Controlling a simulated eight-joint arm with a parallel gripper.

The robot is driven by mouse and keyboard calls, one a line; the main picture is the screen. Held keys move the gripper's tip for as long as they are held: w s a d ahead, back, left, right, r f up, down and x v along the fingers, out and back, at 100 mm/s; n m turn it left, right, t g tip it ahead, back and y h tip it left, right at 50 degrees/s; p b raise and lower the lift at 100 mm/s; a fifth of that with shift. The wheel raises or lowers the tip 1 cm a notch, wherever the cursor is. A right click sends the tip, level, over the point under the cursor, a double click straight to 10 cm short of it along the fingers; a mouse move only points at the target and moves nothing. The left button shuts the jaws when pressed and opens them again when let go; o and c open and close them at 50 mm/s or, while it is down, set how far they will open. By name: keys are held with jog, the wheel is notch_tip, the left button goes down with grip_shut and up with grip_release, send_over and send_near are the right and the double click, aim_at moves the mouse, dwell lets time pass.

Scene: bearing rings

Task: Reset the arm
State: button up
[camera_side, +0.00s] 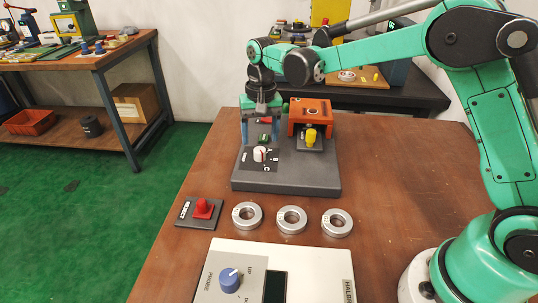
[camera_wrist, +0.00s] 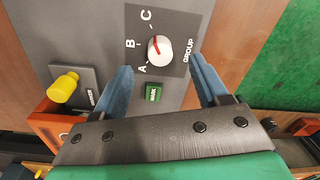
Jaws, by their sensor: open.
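My gripper (camera_side: 260,138) hangs pointing down over the back left of a grey base plate (camera_side: 290,183), and its two blue fingers are apart with nothing between them. In the wrist view, my gripper (camera_wrist: 163,68) straddles a white group dial (camera_wrist: 159,49) marked A, B and C and a small green button (camera_wrist: 153,93). Whether the fingers touch the plate cannot be told. Three silver bearing rings, a left one (camera_side: 247,216), a middle one (camera_side: 291,219) and a right one (camera_side: 337,222), lie in a row on the table in front of the plate.
An orange fixture (camera_side: 310,112) with a yellow knob (camera_side: 310,136) stands right of my gripper. A red button (camera_side: 203,207) on a dark plate lies left of the rings. A white panel (camera_side: 320,270) with a blue knob (camera_side: 229,280) is in front.

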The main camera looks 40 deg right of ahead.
jog(key=shift+r, duration=1)
jog(key=shift+s+d+r, duration=0.1)
jog(key=shift+s+r, duration=0.1)
jog(key=shift+r, duration=0.05)
jog(key=s+d+r+n+t, duration=0.1)
jog(key=s+r+n+t, duration=0.1)
jog(key=s, duration=0.5)
jog(key=s+d+r+n+t, duration=0.1)
jog(key=s+r+n+t, duration=0.1)
jog(key=s+t, duration=0.3)
jog(key=s+n, duration=0.1)
jog(key=s, duration=0.2)
jog(key=shift+s+d, duration=0.25)
